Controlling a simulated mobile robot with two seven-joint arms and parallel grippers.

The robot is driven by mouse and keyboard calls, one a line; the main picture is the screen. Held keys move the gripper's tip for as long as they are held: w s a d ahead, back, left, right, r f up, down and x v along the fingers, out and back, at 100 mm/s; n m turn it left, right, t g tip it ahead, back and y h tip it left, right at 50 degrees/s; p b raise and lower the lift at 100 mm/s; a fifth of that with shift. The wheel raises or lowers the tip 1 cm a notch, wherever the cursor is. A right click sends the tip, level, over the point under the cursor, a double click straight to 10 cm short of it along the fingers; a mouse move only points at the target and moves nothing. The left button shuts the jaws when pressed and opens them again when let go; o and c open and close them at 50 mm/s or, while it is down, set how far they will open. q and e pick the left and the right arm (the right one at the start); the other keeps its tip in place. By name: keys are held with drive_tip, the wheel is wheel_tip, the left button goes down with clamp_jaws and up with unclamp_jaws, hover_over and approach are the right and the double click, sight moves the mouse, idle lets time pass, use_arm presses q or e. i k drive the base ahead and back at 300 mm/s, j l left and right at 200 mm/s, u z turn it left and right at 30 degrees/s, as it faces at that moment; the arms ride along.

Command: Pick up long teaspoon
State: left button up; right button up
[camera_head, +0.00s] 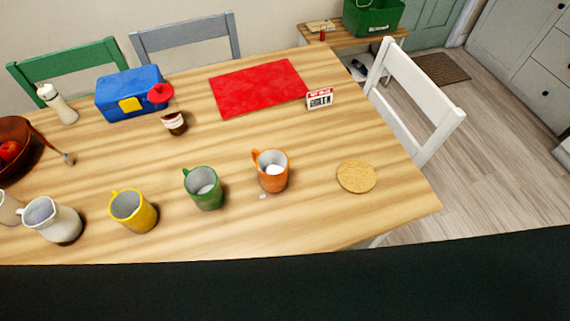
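What looks like a long spoon (55,147) is at the far left of the table in the head view. Its thin brown handle reaches up along the right side of a brown bowl (32,130), and its small greyish end points toward the lower right. I cannot tell whether it rests in the bowl or leans beside it. Neither of my grippers is in view.
Mugs in yellow (135,214), green (207,190) and orange (272,173) stand near the table's front edge, with a white pitcher (58,224) at left. A blue box (128,98), red mat (255,87) and cork coaster (357,177) also lie on the table (320,215).

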sight(66, 158)
drive_tip(key=k+l+u, duration=0.1)
drive_tip(key=u, duration=0.3)
drive_tip(key=k+l+u, duration=0.15)
drive_tip(key=u, duration=0.2)
drive_tip(key=k+l+u, duration=0.1)
drive_tip(key=u, duration=0.3)
drive_tip(key=k+u, duration=0.15)
drive_tip(key=u, duration=0.2)
drive_tip(key=z, duration=0.35)
drive_tip(key=j+z, duration=0.15)
drive_tip(key=z, duration=0.2)
drive_tip(key=j+z, duration=0.2)
drive_tip(key=z, duration=0.2)
drive_tip(key=j+z, duration=0.35)
drive_tip(key=k+j+z, duration=0.1)
drive_tip(key=j+z, duration=0.35)
drive_tip(key=j, duration=0.3)
drive_tip(key=k+j, duration=0.1)
drive_tip(key=j, duration=0.6)
drive_tip(key=k+j+z, duration=0.1)
drive_tip(key=j, duration=0.25)
drive_tip(key=k+j, duration=0.15)
drive_tip(key=j, duration=0.15)
